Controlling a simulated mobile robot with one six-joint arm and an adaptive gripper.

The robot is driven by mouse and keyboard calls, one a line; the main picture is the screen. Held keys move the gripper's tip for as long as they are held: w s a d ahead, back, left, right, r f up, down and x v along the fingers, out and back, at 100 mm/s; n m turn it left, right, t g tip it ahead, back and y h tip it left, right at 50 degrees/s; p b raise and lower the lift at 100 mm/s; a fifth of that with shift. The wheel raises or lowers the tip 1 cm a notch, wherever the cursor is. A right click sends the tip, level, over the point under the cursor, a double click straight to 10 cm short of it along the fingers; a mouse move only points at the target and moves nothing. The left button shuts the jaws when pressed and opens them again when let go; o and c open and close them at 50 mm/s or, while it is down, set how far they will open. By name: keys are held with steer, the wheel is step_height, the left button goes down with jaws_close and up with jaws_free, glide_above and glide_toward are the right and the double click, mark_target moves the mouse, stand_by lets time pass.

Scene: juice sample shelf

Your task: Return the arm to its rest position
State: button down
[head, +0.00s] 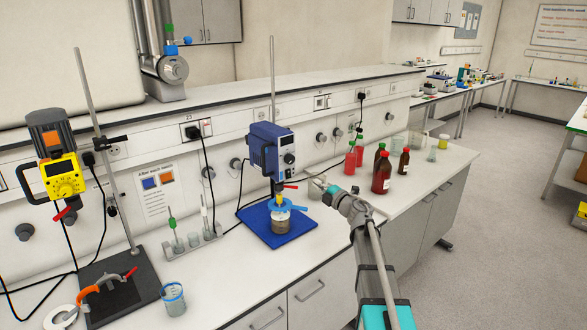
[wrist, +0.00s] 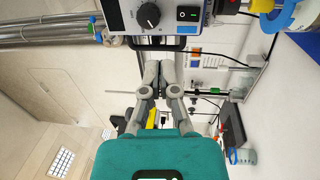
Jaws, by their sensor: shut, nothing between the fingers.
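My arm reaches in from the lower right of the head view, over the front of the lab bench (head: 235,290). My gripper (head: 322,184) is at its end, just right of the blue stirrer unit (head: 271,150) and its blue base (head: 262,228). In the wrist view my gripper (wrist: 159,70) has its fingers together with nothing between them. The stirrer's front panel with a black knob (wrist: 150,15) shows just beyond the fingertips. I cannot tell the exact gap between them.
Red bottles (head: 382,172) and clear beakers stand on the bench to the right of my gripper. A jar (head: 282,219) sits under the stirrer. A yellow device (head: 63,178) on a stand and a beaker (head: 173,297) are at left. The floor (head: 500,220) at right is clear.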

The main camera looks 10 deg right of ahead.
steer(key=s+d+f+m+g+h, duration=0.3)
steer(key=s+f+m+h, duration=0.35)
steer(key=m, duration=0.35)
steer(key=s+d+f+m+g+h, duration=0.3)
steer(key=s+f+m+h, duration=0.2)
steer(key=m+h, duration=0.45)
steer(key=s+a+f+m+g+y, duration=0.1)
steer(key=s+a+f+g+y, duration=0.1)
steer(key=s, duration=0.5)
steer(key=s+a+f+m+g+y, duration=0.2)
steer(key=s+a+f+g, duration=0.2)
steer(key=s+a+g, duration=0.1)
steer(key=s+a+f+m+g+y, duration=0.1)
steer(key=s+a+f+g+y, duration=0.1)
steer(key=s, duration=0.8)
steer(key=a+f+g, duration=0.1)
steer(key=a+g, duration=0.1)
steer(key=a, duration=0.1)
steer(key=shift+a+f+y, duration=0.2)
steer(key=shift+a+y, duration=0.1)
steer(key=shift+a, duration=0.1)
